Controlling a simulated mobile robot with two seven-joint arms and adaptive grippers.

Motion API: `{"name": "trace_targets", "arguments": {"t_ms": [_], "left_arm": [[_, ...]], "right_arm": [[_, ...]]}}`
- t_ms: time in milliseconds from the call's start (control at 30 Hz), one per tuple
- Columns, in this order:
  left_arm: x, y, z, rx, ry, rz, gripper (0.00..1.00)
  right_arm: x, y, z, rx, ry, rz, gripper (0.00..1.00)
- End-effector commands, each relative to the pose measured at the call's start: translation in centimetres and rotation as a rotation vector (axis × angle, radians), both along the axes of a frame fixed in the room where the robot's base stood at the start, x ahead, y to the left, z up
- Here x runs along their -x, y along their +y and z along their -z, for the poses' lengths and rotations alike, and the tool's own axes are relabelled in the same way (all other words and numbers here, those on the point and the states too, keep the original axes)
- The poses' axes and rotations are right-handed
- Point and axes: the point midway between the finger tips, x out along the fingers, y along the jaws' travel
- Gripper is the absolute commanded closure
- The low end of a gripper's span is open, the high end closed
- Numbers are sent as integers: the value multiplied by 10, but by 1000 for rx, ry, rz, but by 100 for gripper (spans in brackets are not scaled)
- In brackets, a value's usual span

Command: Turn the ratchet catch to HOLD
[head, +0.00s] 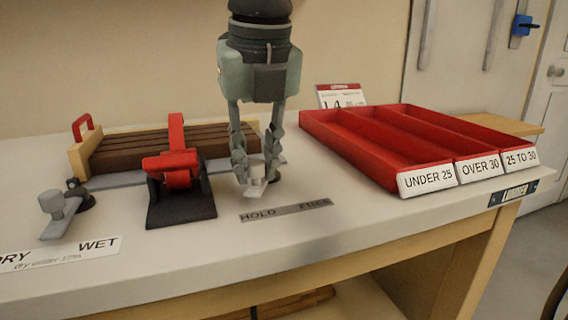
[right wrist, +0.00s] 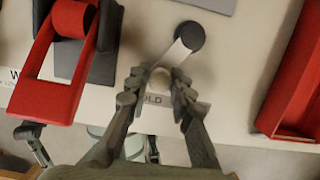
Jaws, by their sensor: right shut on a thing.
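The ratchet catch is a light metal arm with a pale round knob (right wrist: 160,79) and a dark round pivot (right wrist: 190,36); in the head view its pale end (head: 256,188) shows below my fingers. My right gripper (right wrist: 158,82) points down and is shut on the knob, a finger on each side; it also shows in the head view (head: 256,176). The fingers partly hide the catch and the word HOLD in the wrist view. My left gripper is not in view.
Left of the catch stands a red lever on a black base (head: 181,205). Further left are a grey knobbed lever (head: 58,207) and a DRY/WET label (head: 60,255). Brown slats (head: 150,150) lie behind. A red tray (head: 385,176) with three labelled compartments stands right.

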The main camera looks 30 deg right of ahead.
Motion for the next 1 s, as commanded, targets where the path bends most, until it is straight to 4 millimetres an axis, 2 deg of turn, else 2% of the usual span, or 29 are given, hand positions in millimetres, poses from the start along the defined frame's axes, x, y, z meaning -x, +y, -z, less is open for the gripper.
{"name": "trace_targets", "arguments": {"t_ms": [567, 600, 767, 1000], "left_arm": [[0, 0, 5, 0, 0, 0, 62], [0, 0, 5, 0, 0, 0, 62], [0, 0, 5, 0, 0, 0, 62], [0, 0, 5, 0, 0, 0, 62]], "right_arm": [[-4, 4, 0, -1, 0, 0, 86], [-4, 4, 0, -1, 0, 0, 73], [-4, 4, 0, 0, 0, 0, 53], [-4, 4, 0, 0, 0, 0, 52]]}}
